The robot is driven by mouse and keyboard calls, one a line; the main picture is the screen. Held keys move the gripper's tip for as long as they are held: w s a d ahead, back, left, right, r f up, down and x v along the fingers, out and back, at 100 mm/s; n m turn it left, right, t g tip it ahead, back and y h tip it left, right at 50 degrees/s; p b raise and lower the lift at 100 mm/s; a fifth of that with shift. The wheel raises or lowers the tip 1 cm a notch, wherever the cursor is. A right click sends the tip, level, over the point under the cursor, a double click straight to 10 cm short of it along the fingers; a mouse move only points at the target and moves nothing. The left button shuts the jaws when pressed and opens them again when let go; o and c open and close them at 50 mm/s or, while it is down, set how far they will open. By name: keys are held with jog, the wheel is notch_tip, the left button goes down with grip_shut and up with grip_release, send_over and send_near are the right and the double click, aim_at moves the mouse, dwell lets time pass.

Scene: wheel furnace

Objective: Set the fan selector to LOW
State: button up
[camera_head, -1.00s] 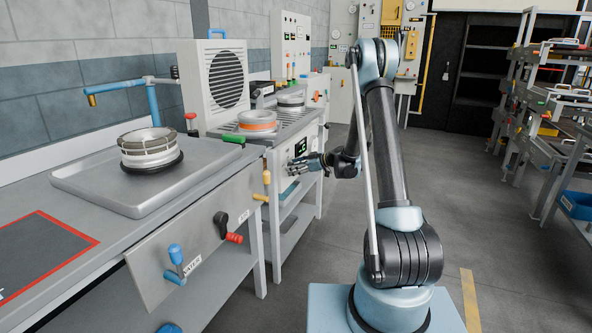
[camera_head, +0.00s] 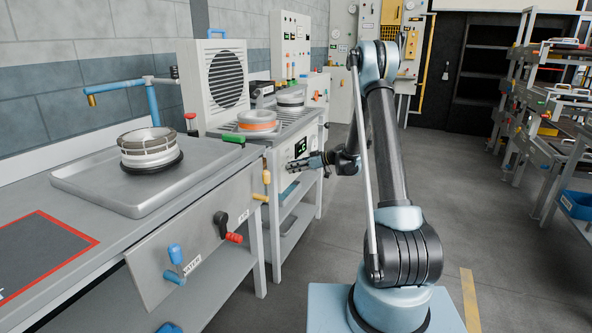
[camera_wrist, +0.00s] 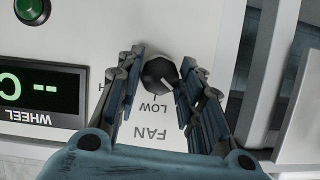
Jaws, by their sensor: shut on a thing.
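The fan selector is a dark round knob (camera_wrist: 157,72) on a white panel, labelled FAN and LOW (camera_wrist: 154,107) in the wrist view. A white line on the knob points down and to the right, a little right of the small tick at LOW. My gripper (camera_wrist: 158,84) has a finger on each side of the knob and is shut on it. The fingers cover the panel at either side, including most of a label at the left. In the head view my gripper (camera_head: 308,162) is at the front panel of the far bench, hiding the knob.
A green display (camera_wrist: 38,92) and a green button (camera_wrist: 32,8) lie left of the knob. An orange-and-white wheel (camera_head: 257,121) sits on the bench top above.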

jog(key=shift+w+d+f+m+g+y, duration=0.1)
jog(key=shift+m+g+y, duration=0.45)
jog(key=shift+m, duration=0.6)
jog(key=shift+w+a+r+m+g+y, duration=0.15)
jog(key=shift+m+g+y, duration=0.1)
jog(key=shift+m+g, duration=0.75)
jog(key=shift+w+d+f+m+g+y, duration=0.15)
jog(key=shift+m+g+y, duration=0.3)
jog(key=shift+m, duration=0.9)
jog(key=o, duration=1)
jog(key=shift+o, duration=0.2)
jog(key=v, duration=1.2)
jog(key=shift+f, duration=0.15)
